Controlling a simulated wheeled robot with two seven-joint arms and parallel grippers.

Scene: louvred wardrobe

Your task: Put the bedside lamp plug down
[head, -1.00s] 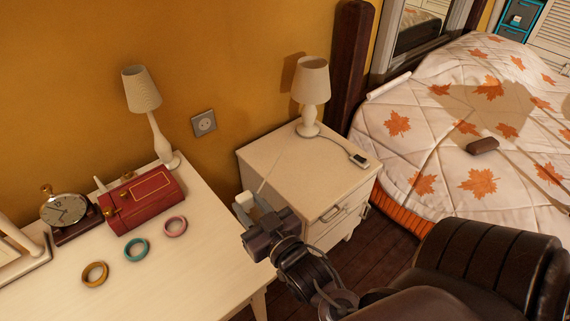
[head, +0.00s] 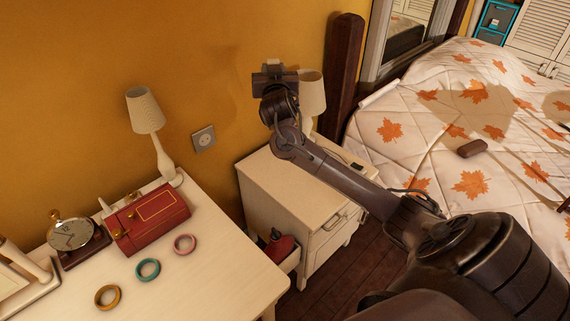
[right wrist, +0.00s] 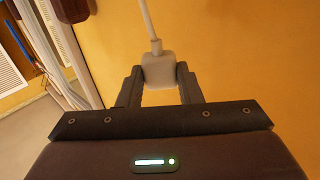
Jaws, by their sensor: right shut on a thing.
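My right gripper (head: 273,70) is raised above the nightstand, in front of the yellow wall. It is shut on the bedside lamp plug, a small pale block with a cord, which shows clearly between the fingers in the right wrist view (right wrist: 158,69). In the head view only a bit of the plug (head: 273,62) shows above the jaws. The bedside lamp (head: 313,92) stands on the nightstand (head: 262,172), partly hidden behind my right arm. My left gripper is not in view.
A wall socket (head: 204,138) is left of the nightstand. A desk (head: 215,270) holds another lamp (head: 146,112), a red box (head: 148,220), a clock (head: 72,232) and three rings. A bin with a red thing (head: 281,246) is beside the nightstand. The bed (head: 430,150) is at right.

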